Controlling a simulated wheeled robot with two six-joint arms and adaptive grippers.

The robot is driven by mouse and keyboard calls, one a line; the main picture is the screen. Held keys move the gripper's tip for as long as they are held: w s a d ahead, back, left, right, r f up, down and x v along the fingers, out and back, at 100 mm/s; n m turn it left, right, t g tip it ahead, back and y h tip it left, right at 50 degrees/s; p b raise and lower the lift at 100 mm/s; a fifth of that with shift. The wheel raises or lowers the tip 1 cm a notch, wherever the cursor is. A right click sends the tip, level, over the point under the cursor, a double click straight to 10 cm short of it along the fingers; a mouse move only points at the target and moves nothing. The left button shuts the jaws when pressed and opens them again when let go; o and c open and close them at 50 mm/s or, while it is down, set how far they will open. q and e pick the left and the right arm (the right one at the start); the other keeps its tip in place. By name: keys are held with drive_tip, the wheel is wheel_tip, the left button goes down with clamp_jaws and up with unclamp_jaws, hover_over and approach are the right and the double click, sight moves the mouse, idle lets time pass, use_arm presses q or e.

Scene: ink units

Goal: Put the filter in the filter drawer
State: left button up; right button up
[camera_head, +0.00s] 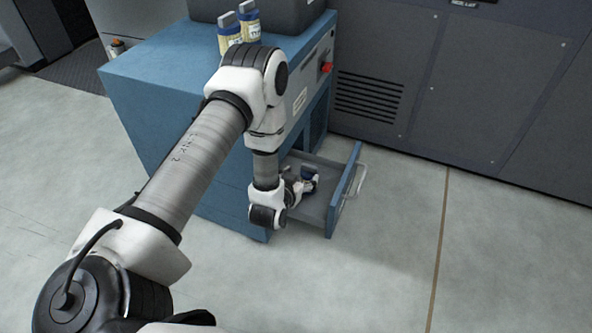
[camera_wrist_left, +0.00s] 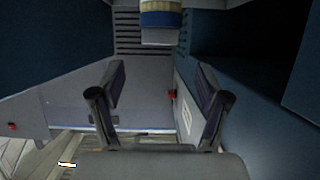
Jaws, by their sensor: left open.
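The open filter drawer (camera_head: 345,190) sticks out low from the blue cabinet. My left gripper (camera_head: 297,186) is at the drawer, mostly hidden by my wrist in the head view. In the left wrist view its two fingers (camera_wrist_left: 160,72) stand apart with nothing between them. A cylinder with cream and blue bands and a grey end, looking like the filter (camera_wrist_left: 160,20), shows at the top edge of that view, apart from the fingers. In the head view a small dark-blue and white shape lies beside the gripper at the drawer; I cannot tell its full form.
Two similar cream-and-blue containers (camera_head: 230,33) stand on the blue cabinet (camera_head: 150,75), by a dark box (camera_head: 290,15). A red knob (camera_head: 325,67) is on the cabinet's side. Grey panels (camera_head: 470,90) stand behind. The floor right of the drawer is clear.

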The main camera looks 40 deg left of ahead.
use_arm(q)
drive_tip(key=s+d+f+g+h, duration=0.1)
drive_tip(key=s+d+g, duration=0.3)
drive_tip(key=s, duration=0.6)
drive_tip(key=s+d+f+m+g+h, duration=0.1)
drive_tip(key=s+d+f+g, duration=0.2)
drive_tip(key=s, duration=0.7)
drive_tip(key=s+d+f+m+g+h, duration=0.1)
drive_tip(key=s+d+f+g, duration=0.2)
drive_tip(key=s, duration=0.7)
drive_tip(key=d+g+p, duration=0.1)
drive_tip(key=d+g, duration=0.1)
drive_tip(key=g, duration=0.1)
drive_tip(key=shift+s, duration=0.2)
drive_tip(key=shift+f, duration=0.1)
